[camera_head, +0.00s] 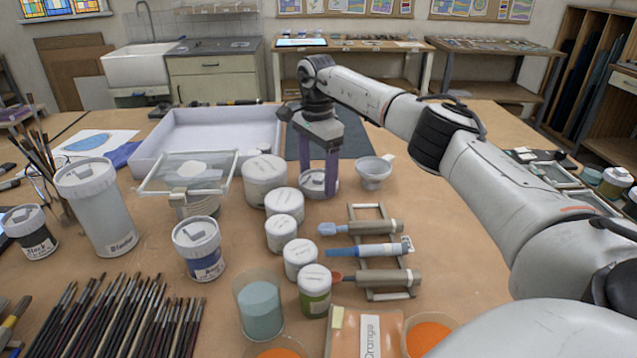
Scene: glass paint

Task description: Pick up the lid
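A round, pale grey-white lid (317,186) lies low on the table near the dark mat's front edge, in the middle of the head view. My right gripper (318,182) reaches down over it with two purple fingers. The fingers stand apart, one at each side of the lid's middle, with a gap between them. They partly hide the lid, and I cannot tell whether they touch it. My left gripper is not in view.
A white mortar-like bowl (374,172) stands just right of the lid. White-lidded jars (264,180) crowd its left side. A tool rack (370,252) lies in front. A large white tray (210,138) and dark mat (355,145) lie behind.

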